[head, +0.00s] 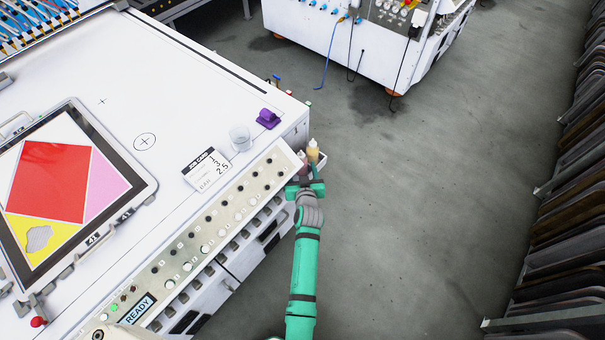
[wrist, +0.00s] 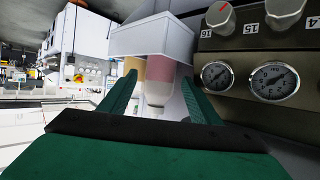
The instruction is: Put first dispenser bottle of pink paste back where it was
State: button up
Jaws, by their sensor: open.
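The pink paste bottle (wrist: 160,72) stands in a small white holder (wrist: 150,42), its narrow tip toward the bottom of the wrist view. My gripper (wrist: 158,100) is open, with one green finger on each side of the bottle's tip end. A gap shows between the fingers and the bottle. In the head view my gripper (head: 305,180) is at the right end of the control panel, by the white holder (head: 321,160), and largely hides the pink bottle. A yellowish bottle (head: 313,149) sits beside it in the same holder, and also shows in the wrist view (wrist: 134,66).
The control panel (head: 215,226) with knobs runs beside my arm; two gauges (wrist: 216,75) are close right of my gripper in the wrist view. A clear cup (head: 240,138), a purple object (head: 268,118) and a job card (head: 207,170) are on the white table. Open floor lies right.

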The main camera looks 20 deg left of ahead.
jog(key=s+d+r+m+t+h, duration=0.15)
jog(key=s+d, duration=0.35)
jog(key=s, duration=0.5)
jog(key=s+d+r+m+h, duration=0.1)
jog(key=s+d+r, duration=0.3)
jog(key=s, duration=0.6)
jog(key=s+d+r+m+h, duration=0.1)
jog(key=s+d+m+h, duration=0.1)
jog(key=s+d, duration=0.65)
jog(key=s+d+r+t+h, duration=0.1)
jog(key=s+d+r, duration=0.2)
jog(key=s+r, duration=0.8)
jog(key=v, duration=0.5)
jog(key=shift+f, duration=0.25)
